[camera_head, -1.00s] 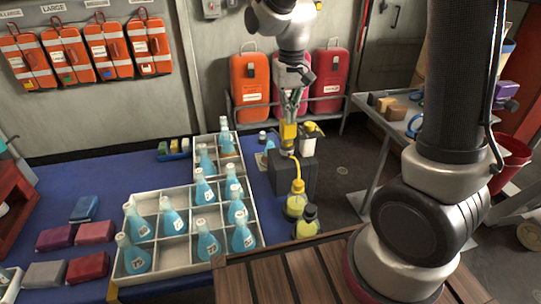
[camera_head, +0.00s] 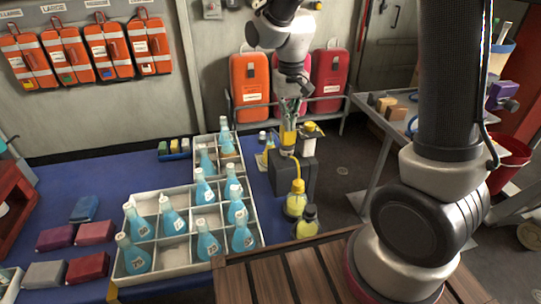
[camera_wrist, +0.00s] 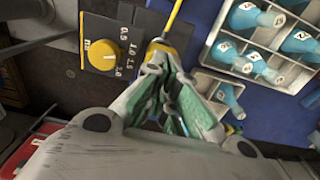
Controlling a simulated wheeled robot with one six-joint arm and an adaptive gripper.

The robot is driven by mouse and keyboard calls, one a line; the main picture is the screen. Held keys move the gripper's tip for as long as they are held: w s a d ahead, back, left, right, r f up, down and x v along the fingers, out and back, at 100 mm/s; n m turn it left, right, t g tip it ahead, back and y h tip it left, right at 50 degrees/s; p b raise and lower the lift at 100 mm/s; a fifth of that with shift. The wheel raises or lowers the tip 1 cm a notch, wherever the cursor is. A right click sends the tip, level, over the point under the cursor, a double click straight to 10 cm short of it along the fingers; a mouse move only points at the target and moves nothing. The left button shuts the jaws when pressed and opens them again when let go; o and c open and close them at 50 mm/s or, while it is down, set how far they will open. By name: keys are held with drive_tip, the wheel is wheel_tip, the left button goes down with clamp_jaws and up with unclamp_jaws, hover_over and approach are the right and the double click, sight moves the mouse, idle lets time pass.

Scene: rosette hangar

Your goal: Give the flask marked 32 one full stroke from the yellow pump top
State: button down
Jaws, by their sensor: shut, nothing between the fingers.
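The yellow pump top (camera_head: 288,137) stands at the dark pump block, with a thin yellow tube running to a yellow bottle (camera_head: 296,203). My gripper (camera_head: 289,107) is shut and empty, pointing down directly over the yellow top. In the wrist view its green-padded fingertips (camera_wrist: 162,62) are at the yellow top (camera_wrist: 160,47); touching or just above, I cannot tell. A small white-capped flask (camera_head: 268,148) stands left of the block, partly hidden, its number unreadable. Several blue flasks stand in the white divided tray (camera_head: 182,262); I cannot pick out a 32.
A dark-capped bottle (camera_head: 307,222) stands in front.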

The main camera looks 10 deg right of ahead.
wheel_tip(320, 180, up, 10)
drive_tip(key=shift+r, duration=0.25)
idle(1.1)
idle(1.9)
